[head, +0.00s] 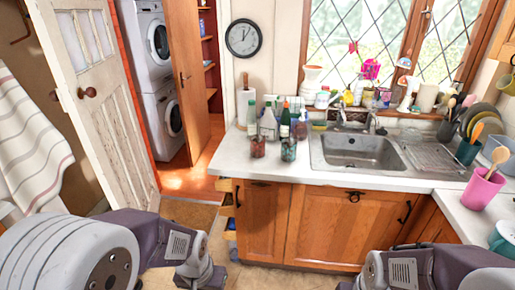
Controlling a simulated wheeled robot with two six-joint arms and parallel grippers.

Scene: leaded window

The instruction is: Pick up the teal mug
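A teal mug (502,240) stands on the white counter at the right edge of the head view. It is partly cut off by the picture's edge, and its lower part is hidden behind my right arm. My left arm comes in at the lower left and my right arm at the lower right, both low in front of the cabinets. Neither gripper's fingers show, and nothing is seen held.
A pink utensil cup (482,187) stands just behind the mug, with a dark green utensil pot (467,151) further back. The sink (356,150) is left of them. Bottles and two small cups crowd the counter's left end. The counter front before the sink is clear.

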